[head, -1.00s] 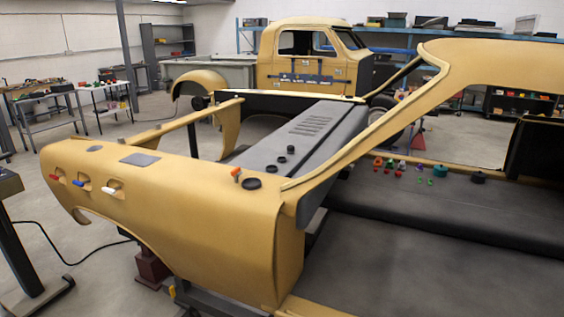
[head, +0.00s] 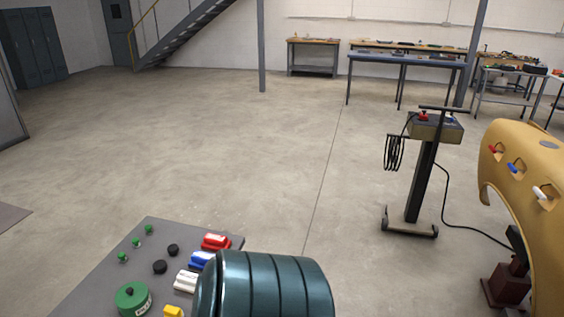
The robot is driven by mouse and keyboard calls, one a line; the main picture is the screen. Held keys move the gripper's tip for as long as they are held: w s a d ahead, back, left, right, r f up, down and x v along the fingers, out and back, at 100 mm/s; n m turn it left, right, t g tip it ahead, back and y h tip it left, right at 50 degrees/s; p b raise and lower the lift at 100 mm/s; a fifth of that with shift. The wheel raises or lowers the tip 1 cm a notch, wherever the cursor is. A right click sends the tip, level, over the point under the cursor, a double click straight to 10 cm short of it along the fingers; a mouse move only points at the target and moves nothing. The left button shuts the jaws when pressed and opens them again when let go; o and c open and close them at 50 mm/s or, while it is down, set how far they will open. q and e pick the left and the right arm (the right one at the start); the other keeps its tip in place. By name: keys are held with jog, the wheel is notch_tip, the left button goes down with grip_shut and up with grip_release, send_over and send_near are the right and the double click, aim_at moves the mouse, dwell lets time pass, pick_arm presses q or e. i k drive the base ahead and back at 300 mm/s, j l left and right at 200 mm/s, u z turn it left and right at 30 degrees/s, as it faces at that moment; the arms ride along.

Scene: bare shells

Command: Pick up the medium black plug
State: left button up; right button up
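Two small round black plugs lie on a grey tray top at the bottom left. The farther black plug (head: 173,250) looks slightly smaller than the nearer black plug (head: 160,267). I cannot tell which one is the medium one. The grey tray top (head: 92,285) also bears several small green plugs (head: 122,257) to their left and a round green tin (head: 133,300) nearer to me. Neither of my grippers is in view. The right part of the tray top is hidden.
A red clip (head: 216,242), a blue clip (head: 201,260), a white clip (head: 186,281) and a yellow piece (head: 173,311) lie right of the plugs. A pedestal (head: 420,180) and a yellow car body (head: 535,220) stand at the right. The floor beyond the tray is open.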

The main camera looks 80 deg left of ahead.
aim_at(173, 249)
jog(key=u, duration=3.75)
jog(key=i+l+u, duration=0.1)
jog(key=u, duration=0.25)
jog(key=l+u, duration=0.55)
jog(key=u, duration=0.2)
jog(key=l+u, duration=0.15)
jog(key=l, duration=0.55)
jog(key=l+u, duration=0.15)
jog(key=l, duration=0.55)
jog(key=k+l+u, duration=0.15)
jog(key=l, duration=0.55)
